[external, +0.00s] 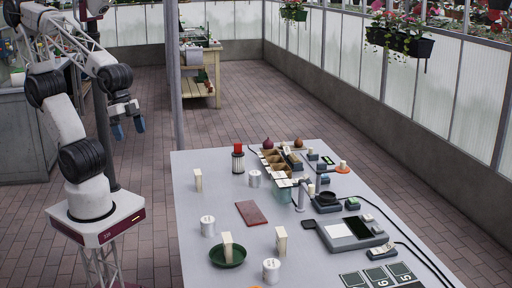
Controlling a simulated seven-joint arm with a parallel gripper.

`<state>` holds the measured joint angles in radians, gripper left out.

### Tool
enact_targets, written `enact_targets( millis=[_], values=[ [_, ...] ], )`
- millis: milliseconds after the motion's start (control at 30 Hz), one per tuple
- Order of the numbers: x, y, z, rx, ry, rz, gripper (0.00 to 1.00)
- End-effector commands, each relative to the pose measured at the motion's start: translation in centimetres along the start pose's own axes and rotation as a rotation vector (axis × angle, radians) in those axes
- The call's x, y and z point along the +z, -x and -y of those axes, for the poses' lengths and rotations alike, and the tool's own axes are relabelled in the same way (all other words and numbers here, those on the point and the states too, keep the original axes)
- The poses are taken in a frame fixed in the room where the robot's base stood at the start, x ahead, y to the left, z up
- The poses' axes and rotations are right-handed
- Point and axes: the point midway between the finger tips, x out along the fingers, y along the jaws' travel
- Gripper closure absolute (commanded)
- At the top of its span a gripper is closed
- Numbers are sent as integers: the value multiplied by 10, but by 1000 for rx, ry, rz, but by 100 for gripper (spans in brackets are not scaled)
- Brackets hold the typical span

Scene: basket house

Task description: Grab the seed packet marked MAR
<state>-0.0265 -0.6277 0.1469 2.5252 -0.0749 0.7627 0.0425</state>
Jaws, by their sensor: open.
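Several small cream upright packets stand on the grey table (215,205). One cream packet (198,180) is near the table's left edge. A second cream packet (227,246) stands in a dark green dish (238,257). A third cream packet (281,240) stands to the right of the dish. Their markings are too small to read, so I cannot tell which is marked MAR. My gripper (128,128) has blue fingertips, hangs open and empty, and is apart from the packets, left of the table in the picture.
White cans (208,227) and a red flat block (251,213) are on the table. A sectioned box (275,162), a red candle-like item (238,150) and a scale-like device (349,232) with cables crowd the back and right. Dark numbered tiles (380,279) lie in front.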

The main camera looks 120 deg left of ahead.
Motion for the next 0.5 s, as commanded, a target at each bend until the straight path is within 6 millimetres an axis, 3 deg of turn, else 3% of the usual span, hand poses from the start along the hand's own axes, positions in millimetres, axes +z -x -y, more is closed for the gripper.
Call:
enact_targets(
  millis=[267, 500],
  values=[
    [-24, -62, 22, 11, 123, -189, 8],
    [-36, -110, 56, -40, 246, -363, 8]
  ],
)
